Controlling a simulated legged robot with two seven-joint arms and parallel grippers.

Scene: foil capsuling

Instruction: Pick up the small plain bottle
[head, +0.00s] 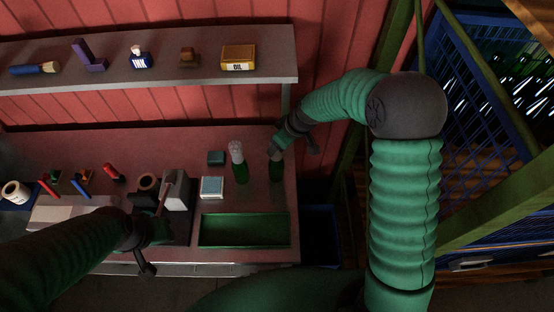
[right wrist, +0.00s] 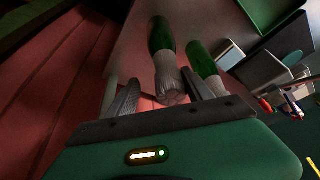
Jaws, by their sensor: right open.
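Two green bottles stand side by side on the bench. The right-hand bottle (head: 276,173) is under my right gripper (head: 277,150), which hides its top in the head view. In the right wrist view this bottle (right wrist: 161,36) has a grey sleeve-like top, lying between the two spread fingers of my right gripper (right wrist: 160,92); contact cannot be told. The left-hand bottle (head: 239,168) has a pale grey top and shows beside the finger in the right wrist view (right wrist: 200,60). I cannot tell which is plain. My left gripper (head: 156,232) is by a grey bench device (head: 178,190); its jaws are unclear.
A white-topped square box (head: 212,187) and a teal block (head: 216,157) stand left of the bottles. A shelf (head: 150,68) with an ink bottle and oil tin (head: 238,57) hangs above. A blue mesh cage stands right.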

